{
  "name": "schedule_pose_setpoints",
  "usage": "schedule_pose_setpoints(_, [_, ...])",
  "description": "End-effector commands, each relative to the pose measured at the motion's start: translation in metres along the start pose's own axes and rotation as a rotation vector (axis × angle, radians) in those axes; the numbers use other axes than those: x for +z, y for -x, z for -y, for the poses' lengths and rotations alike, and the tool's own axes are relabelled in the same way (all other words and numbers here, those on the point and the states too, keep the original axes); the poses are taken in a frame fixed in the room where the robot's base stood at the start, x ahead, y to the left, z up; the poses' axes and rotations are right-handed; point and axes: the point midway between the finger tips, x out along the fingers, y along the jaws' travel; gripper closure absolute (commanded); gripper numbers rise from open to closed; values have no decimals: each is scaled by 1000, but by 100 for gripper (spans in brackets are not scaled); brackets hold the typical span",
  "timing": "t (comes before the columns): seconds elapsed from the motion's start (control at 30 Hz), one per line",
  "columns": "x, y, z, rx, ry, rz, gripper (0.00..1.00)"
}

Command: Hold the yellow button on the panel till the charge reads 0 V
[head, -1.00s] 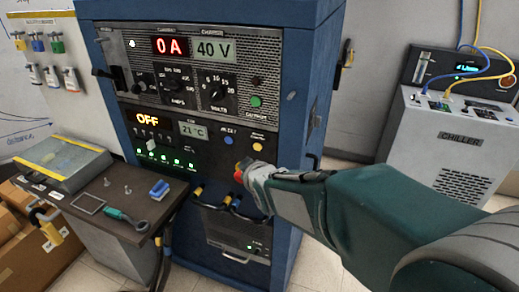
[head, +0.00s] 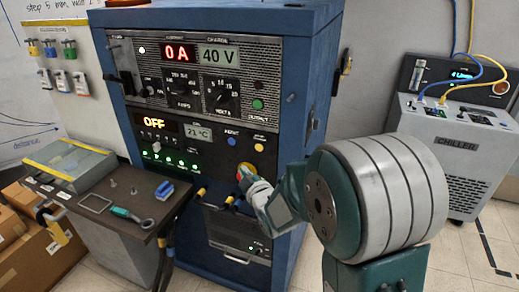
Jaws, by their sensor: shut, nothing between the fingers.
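The yellow button (head: 259,147) is on the dark lower panel (head: 215,160) of the blue cabinet, under a small label. My gripper (head: 247,182) is shut and empty, in front of the panel, just below and left of the yellow button in the head view. It is apart from the button in the picture; I cannot tell its exact distance from the panel. The charge display (head: 219,57) reads 40 V.
A blue button (head: 231,140) is left of the yellow one. The red display (head: 179,53) reads 0 A and another display (head: 153,124) reads OFF. A side table (head: 100,220) holds tools. The chiller (head: 455,160) stands at right.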

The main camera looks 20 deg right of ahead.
Motion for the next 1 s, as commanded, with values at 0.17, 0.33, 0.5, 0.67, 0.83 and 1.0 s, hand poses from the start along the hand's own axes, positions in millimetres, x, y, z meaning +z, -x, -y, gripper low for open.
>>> schedule_pose_setpoints(0.17, [6, -8, -6, 0, 0, 2, 100])
schedule_pose_setpoints(0.33, [17, -23, -17, 1, 0, 2, 100])
schedule_pose_setpoints(0.5, [28, -38, -28, 0, 0, 2, 100])
schedule_pose_setpoints(0.67, [38, -51, -37, 1, -1, 2, 100])
schedule_pose_setpoints(0.83, [43, -59, -43, 0, -1, 1, 100])
schedule_pose_setpoints(1.0, [45, -61, -45, -1, -1, 2, 100])
